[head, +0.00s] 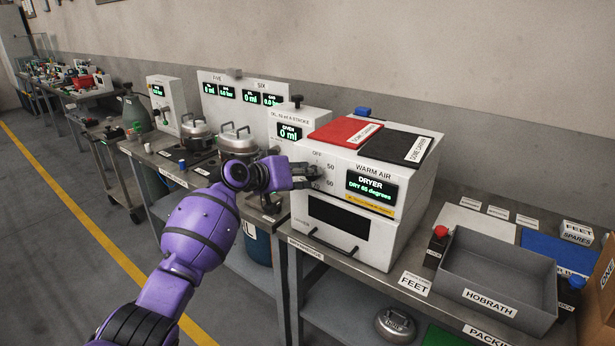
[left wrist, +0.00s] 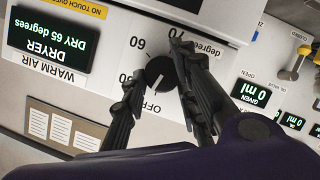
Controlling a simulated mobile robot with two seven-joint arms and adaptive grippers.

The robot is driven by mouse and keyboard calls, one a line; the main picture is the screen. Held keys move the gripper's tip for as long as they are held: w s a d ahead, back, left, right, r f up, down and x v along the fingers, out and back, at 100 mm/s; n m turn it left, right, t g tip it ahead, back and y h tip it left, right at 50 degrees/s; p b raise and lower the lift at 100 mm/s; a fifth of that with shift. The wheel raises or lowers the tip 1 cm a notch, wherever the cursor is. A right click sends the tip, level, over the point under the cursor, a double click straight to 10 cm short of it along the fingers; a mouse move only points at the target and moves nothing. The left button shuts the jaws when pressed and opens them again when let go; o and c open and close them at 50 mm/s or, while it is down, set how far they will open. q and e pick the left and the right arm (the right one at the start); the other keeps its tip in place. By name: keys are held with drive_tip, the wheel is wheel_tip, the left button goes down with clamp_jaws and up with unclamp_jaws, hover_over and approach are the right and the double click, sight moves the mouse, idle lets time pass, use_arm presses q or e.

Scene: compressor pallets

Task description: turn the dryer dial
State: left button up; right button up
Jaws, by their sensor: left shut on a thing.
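The dryer (head: 417,208) is a white box on the bench in the head view, with a green-lit display (head: 371,186) reading "DRY 65 degrees". Its black round dial (left wrist: 161,73) shows in the left wrist view, which is upside down, ringed by OFF and temperature numbers including 60 and 70. My left gripper (head: 311,175) reaches the dryer's front at the dial. In the left wrist view its two dark fingers (left wrist: 162,76) stand either side of the dial, shut on it. The fingers hide part of the dial and scale. My right gripper is not in view.
A red dome carrier (head: 343,130) and a black one (head: 397,147) lie on top of the dryer. A grey HOBRATH tray (head: 497,285) stands to the right. A white oil dispenser (head: 312,123) and metal pots (head: 237,140) stand to the left.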

use_arm(q)
drive_tip(key=shift+s+d+f+n+h, duration=0.1)
drive_tip(key=shift+d+f+n+h, duration=0.15)
drive_tip(key=shift+f+n, duration=0.2)
drive_tip(key=shift+a+r+n+h+b, duration=0.1)
drive_tip(key=shift+r+n+h+b, duration=0.15)
drive_tip(key=shift+n+h+b, duration=0.2)
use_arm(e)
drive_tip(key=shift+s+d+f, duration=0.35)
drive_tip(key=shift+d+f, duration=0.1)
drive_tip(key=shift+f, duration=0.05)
use_arm(q)
drive_tip(key=shift+r, duration=0.15)
drive_tip(key=o, duration=1)
drive_tip(key=shift+r, duration=0.1)
drive_tip(key=shift+a, duration=0.1)
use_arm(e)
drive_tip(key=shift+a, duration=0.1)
use_arm(q)
drive_tip(key=v, duration=1.1)
drive_tip(key=shift+s+a+r, duration=0.15)
drive_tip(key=shift+a+r, duration=0.1)
drive_tip(key=shift+a, duration=0.05)
